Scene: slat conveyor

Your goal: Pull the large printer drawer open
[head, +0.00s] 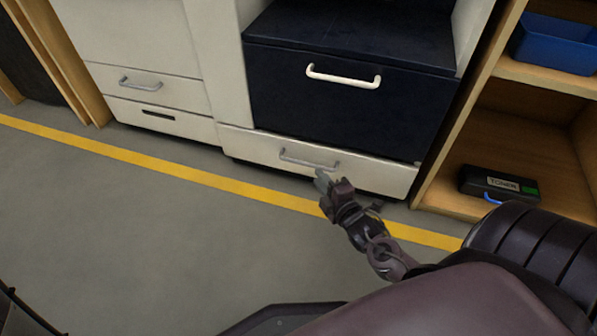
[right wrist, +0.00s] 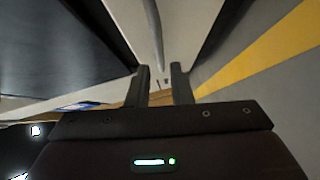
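The printer has a large dark drawer (head: 345,112) with a white bar handle (head: 343,77). Below it is a wide, low white drawer (head: 380,174) with a grey bar handle (head: 309,160). Both look closed. My right gripper (head: 322,178) is just in front of the low drawer's grey handle, near its right half. In the right wrist view my gripper (right wrist: 160,84) has its two fingers apart with nothing between the tips. The grey handle (right wrist: 153,25) runs just ahead, lined up with the gap. Contact cannot be told. My left gripper is not in view.
A wooden shelf (head: 440,188) on the right holds a black toner box (head: 487,184) and a blue bin (head: 553,44). A smaller white drawer with a grey handle (head: 140,84) is at left. Grey floor (head: 150,220) with a yellow line (head: 150,162) is clear in front.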

